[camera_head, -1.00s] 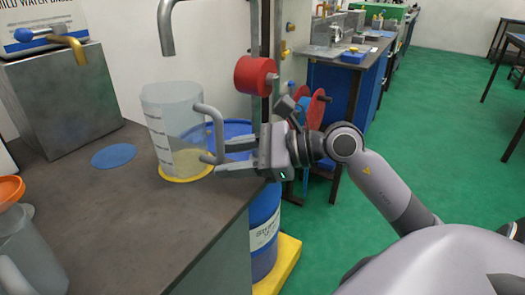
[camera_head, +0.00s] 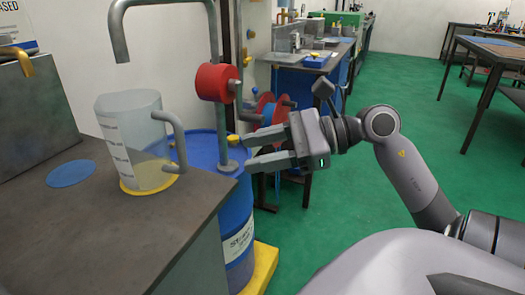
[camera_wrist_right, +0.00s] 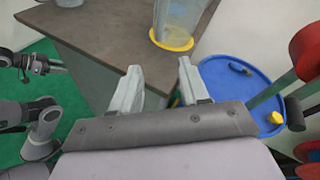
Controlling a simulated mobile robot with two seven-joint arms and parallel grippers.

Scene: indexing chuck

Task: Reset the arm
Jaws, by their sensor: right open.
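My right gripper (camera_head: 248,152) is open and empty in the head view, its fingers pointing left. It is to the right of a clear measuring jug (camera_head: 133,145), apart from the jug's grey handle (camera_head: 178,140). The jug stands upright on a yellow disc at the bench corner and holds some yellowish liquid. In the right wrist view, the two open fingers (camera_wrist_right: 160,85) point toward the bench edge, with the jug (camera_wrist_right: 180,20) beyond them. My left gripper is not clearly shown in the head view; an arm shows at the left edge of the right wrist view.
A dark bench top (camera_head: 100,225) carries a blue disc (camera_head: 70,173) and a metal box (camera_head: 35,120). A blue drum (camera_head: 236,225) stands on a yellow base beside the bench. A red cylinder (camera_head: 212,83) and a red reel (camera_head: 265,108) are near the gripper. Green floor is open at right.

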